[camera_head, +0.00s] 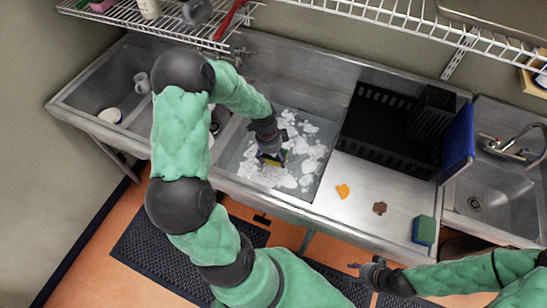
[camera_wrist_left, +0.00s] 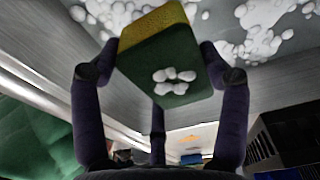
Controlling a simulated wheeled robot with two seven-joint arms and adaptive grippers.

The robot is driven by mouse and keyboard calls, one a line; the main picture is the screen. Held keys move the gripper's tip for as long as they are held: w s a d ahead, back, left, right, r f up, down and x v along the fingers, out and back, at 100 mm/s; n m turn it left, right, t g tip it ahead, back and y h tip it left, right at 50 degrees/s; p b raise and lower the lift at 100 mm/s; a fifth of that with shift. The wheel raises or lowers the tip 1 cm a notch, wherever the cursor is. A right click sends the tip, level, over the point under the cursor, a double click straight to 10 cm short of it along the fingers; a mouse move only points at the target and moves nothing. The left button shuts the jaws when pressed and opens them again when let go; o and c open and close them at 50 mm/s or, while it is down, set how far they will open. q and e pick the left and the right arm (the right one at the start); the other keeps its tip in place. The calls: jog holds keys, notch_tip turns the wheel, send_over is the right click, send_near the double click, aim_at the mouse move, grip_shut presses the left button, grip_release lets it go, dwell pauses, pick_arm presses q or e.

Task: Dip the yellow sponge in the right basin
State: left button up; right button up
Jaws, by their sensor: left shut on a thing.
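The yellow sponge (camera_wrist_left: 158,62) has a yellow layer and a dark green layer, with a clump of white suds on its green face. My left gripper (camera_head: 270,157) is shut on it; in the left wrist view the fingers (camera_wrist_left: 160,75) press its sides. The gripper and sponge are inside the right basin (camera_head: 237,157), which holds water and white foam. Only a yellow sliver of the sponge shows in the head view, and I cannot tell how deep it is. My right gripper (camera_head: 366,268) is empty in front of the counter; its opening is unclear.
The left basin (camera_head: 82,97) holds a mug (camera_head: 142,82) and a bowl (camera_head: 110,115). A black rack (camera_head: 385,125) stands right of the foamy basin. Orange (camera_head: 343,191) and brown (camera_head: 380,208) scraps and a green-blue sponge (camera_head: 424,230) lie on the drainboard. A wire shelf (camera_head: 400,22) runs above.

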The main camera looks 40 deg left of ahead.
pick_arm(q)
notch_tip(320, 180, up, 10)
jog(key=p, duration=0.6)
jog(key=shift+s+d+r+p, duration=0.3)
jog(key=shift+s+p, duration=0.1)
jog(key=shift+s, duration=0.4)
jog(key=shift+s+d+r+p, duration=0.25)
jog(key=shift+s+p, duration=0.1)
jog(key=shift+s, duration=0.45)
jog(key=shift+s+d+r+p, duration=0.2)
jog(key=shift+s+r+p, duration=0.15)
jog(key=shift+s, duration=0.45)
jog(key=shift+f, duration=0.1)
